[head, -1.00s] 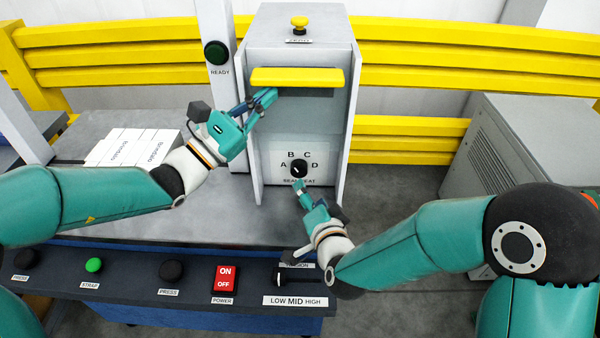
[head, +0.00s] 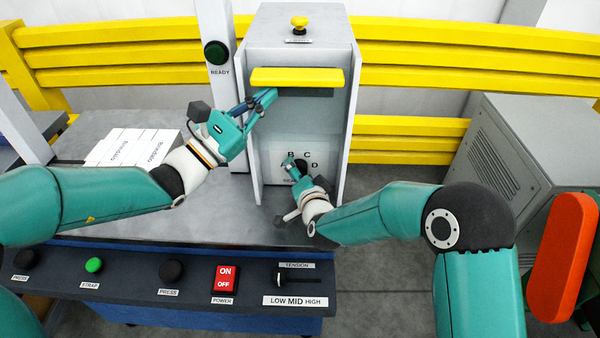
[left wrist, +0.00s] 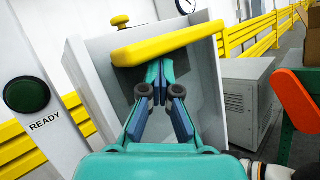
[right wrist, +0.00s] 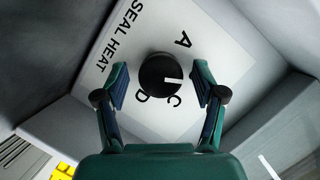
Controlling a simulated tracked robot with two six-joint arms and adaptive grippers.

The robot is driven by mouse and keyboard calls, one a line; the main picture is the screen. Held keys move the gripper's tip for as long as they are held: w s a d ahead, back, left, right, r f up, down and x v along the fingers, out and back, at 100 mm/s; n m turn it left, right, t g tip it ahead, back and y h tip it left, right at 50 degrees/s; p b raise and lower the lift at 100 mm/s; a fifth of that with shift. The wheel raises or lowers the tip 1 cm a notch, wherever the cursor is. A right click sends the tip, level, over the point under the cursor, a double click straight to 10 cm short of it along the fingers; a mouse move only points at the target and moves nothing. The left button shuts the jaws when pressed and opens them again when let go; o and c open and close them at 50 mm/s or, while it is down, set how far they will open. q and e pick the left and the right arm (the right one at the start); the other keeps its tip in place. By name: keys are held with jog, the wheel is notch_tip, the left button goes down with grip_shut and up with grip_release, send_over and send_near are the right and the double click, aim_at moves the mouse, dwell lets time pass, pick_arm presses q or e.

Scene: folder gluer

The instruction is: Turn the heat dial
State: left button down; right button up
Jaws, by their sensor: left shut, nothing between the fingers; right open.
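The heat dial (right wrist: 155,72) is a round black knob with a white pointer line on a white plate (right wrist: 105,70) marked SEAL HEAT. In the right wrist view the pointer faces right, between letters A and C; B is hidden behind a finger. My right gripper (right wrist: 160,75) is open, one finger on each side of the dial; I cannot tell whether they touch it. In the head view my right gripper (head: 293,163) partly covers the dial (head: 301,166). My left gripper (head: 270,96) is shut and empty, just under the yellow bar (head: 297,78); it also shows in the left wrist view (left wrist: 159,70).
Grey side walls (head: 344,120) flank the dial's recess. The front console (head: 130,272) carries buttons, a red power switch (head: 225,279) and a tension slider (head: 281,277). White cartons (head: 130,148) lie left. A grey cabinet (head: 515,150) stands right.

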jog(key=shift+c, duration=0.4)
jog(key=c, duration=1.1)
jog(key=shift+o, duration=0.2)
jog(key=shift+n+h, duration=0.3)
jog(key=n+h, duration=0.2)
jog(key=n, duration=0.1)
jog(key=shift+a+n+g, duration=0.1)
jog(key=shift+n+g, duration=0.2)
jog(key=shift+n, duration=0.1)
jog(key=n+h, duration=0.2)
jog(key=n, duration=0.2)
jog(key=shift+a+h, duration=0.1)
jog(key=shift+h, duration=0.3)
